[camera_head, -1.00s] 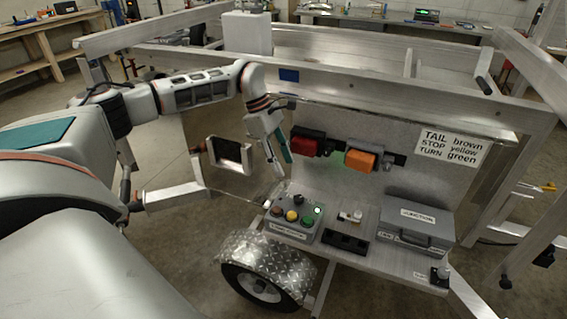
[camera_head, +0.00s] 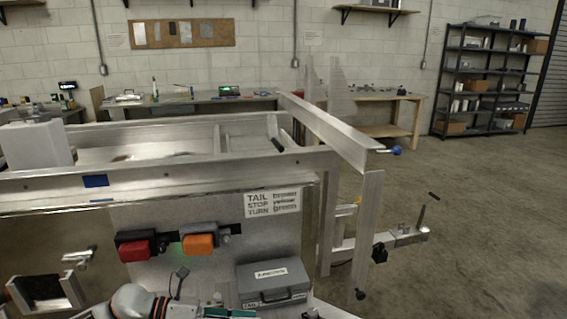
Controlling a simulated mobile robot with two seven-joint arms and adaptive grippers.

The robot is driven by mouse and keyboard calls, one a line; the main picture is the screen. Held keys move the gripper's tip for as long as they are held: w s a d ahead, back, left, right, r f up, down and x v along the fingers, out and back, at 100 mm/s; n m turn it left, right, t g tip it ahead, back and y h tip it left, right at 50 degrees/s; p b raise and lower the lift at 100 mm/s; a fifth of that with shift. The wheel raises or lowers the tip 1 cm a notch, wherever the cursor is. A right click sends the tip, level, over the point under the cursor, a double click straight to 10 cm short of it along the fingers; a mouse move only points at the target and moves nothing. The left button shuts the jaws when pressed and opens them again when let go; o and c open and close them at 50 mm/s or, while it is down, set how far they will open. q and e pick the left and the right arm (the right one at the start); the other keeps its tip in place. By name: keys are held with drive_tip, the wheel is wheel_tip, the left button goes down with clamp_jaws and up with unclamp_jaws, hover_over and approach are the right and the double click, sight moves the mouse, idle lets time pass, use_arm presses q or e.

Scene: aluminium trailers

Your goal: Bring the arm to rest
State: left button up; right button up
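My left arm shows only at the bottom edge, left of centre, as a grey and white wrist with an orange ring. My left gripper (camera_head: 200,310) is at that edge, in front of the trailer panel and left of the grey junction case (camera_head: 272,284). Dark parts and a teal strip of it show. Its fingertips are cut off or unclear, so I cannot tell whether it is open or holds anything. My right gripper is not in view.
The aluminium trailer (camera_head: 150,178) fills the left and middle. The floor at right is clear before a shelf rack (camera_head: 487,80).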

use_arm(q)
drive_tip(key=s+d+n+t+h, duration=0.1)
drive_tip(key=d+n+t+h, duration=0.1)
drive_tip(key=d+n+t, duration=0.3)
drive_tip(key=s+a+f+n+t+y, duration=0.1)
drive_tip(key=s+a+f+n+y, duration=0.3)
drive_tip(key=f+n, duration=0.3)
drive_tip(key=s+a+f+n+t+y, duration=0.1)
drive_tip(key=s+a+f+n+y, duration=0.4)
drive_tip(key=n, duration=1.1)
drive_tip(key=s+a+f+n+t+y, duration=0.1)
drive_tip(key=s+a+f+n+y, duration=0.4)
drive_tip(key=f+n, duration=0.5)
drive_tip(key=s+a+n, duration=0.2)
drive_tip(key=s, duration=0.1)
drive_tip(key=shift+a+f+t, duration=0.25)
drive_tip(key=shift+f+t, duration=0.05)
drive_tip(key=shift+f, duration=0.1)
drive_tip(key=shift+s, duration=0.1)
